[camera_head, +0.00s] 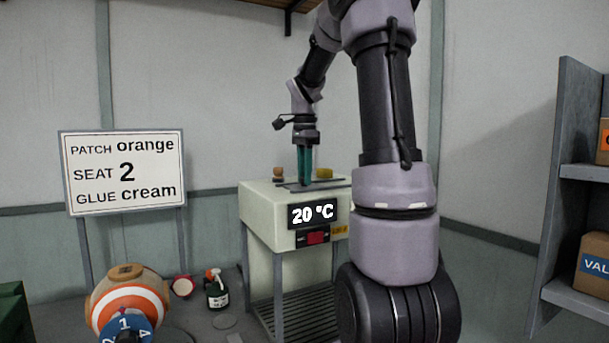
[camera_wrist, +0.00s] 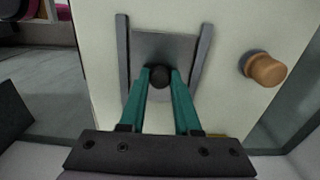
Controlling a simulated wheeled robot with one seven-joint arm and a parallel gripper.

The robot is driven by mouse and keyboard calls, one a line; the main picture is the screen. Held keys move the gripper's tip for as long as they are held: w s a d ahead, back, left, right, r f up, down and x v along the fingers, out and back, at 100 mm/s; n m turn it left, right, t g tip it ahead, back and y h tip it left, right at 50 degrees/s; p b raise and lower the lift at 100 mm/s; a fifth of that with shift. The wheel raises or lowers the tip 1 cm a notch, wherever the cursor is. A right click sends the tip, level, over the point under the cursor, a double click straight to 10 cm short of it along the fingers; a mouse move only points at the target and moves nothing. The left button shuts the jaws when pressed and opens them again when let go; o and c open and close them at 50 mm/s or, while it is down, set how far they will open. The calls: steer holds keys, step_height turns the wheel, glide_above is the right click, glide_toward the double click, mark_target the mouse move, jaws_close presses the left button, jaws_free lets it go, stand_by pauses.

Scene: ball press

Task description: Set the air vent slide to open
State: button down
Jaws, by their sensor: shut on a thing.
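The air vent slide is a grey plate (camera_wrist: 165,45) between two dark rails on top of the cream machine (camera_head: 262,222). A small dark round knob (camera_wrist: 159,75) stands on the plate. My gripper (camera_wrist: 160,82), with teal fingers, is shut on this knob from above. In the head view my gripper (camera_head: 304,183) reaches down to the machine's top, where the slide (camera_head: 290,187) shows only as a thin grey strip. Part of the slide is hidden behind the fingers in the wrist view. I cannot tell whether the vent is open or closed.
A wooden knob (camera_wrist: 264,68) stands beside the slide on the machine top. A striped ball (camera_head: 128,298) and a spray bottle (camera_head: 216,292) are at lower left.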

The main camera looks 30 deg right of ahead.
stand_by(0.4)
steer(key=d, duration=1.2)
steer(key=shift+w+r, duration=0.1)
steer(key=shift+w, duration=0.15)
steer(key=c, duration=0.6)
jaws_free()
steer(key=shift+d, duration=0.1)
steer(key=shift+r, duration=0.15)
step_height(320, 180, up, 10)
steer(key=shift+r, duration=0.2)
